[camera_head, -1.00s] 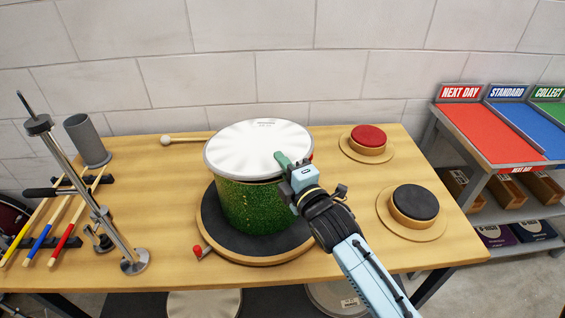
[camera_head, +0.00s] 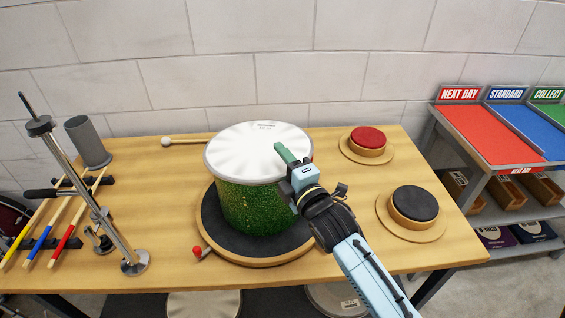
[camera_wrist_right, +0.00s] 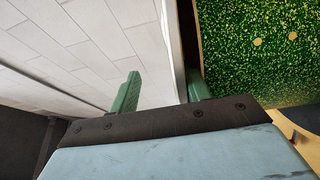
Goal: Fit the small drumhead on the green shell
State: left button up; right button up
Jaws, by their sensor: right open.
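The small drumhead (camera_head: 245,152), white with a thin rim, lies on top of the green sparkly shell (camera_head: 250,207). It looks about level and covers the shell's opening; how closely its rim seats all round is hard to tell. The shell stands upright on a round dark-topped turntable (camera_head: 225,243). My right gripper (camera_head: 284,160) is at the drumhead's right rim, its green finger above the white skin. In the right wrist view the gripper (camera_wrist_right: 163,92) is open, with the pale rim edge (camera_wrist_right: 172,50) between its fingers and the shell (camera_wrist_right: 262,50) at right. My left gripper is out of view.
A red pad (camera_head: 368,137) and a black pad (camera_head: 415,203) on wooden bases stand at right. A metal stand (camera_head: 88,190), grey cup (camera_head: 88,143) and coloured sticks (camera_head: 45,237) are at left. A mallet (camera_head: 180,141) lies behind. The front right bench is clear.

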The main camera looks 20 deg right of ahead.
jog(key=shift+s+f, duration=0.1)
jog(key=shift+f, duration=0.75)
jog(key=shift+s, duration=0.45)
jog(key=s+d, duration=0.2)
jog(key=s, duration=1)
jog(key=shift+r+b, duration=0.4)
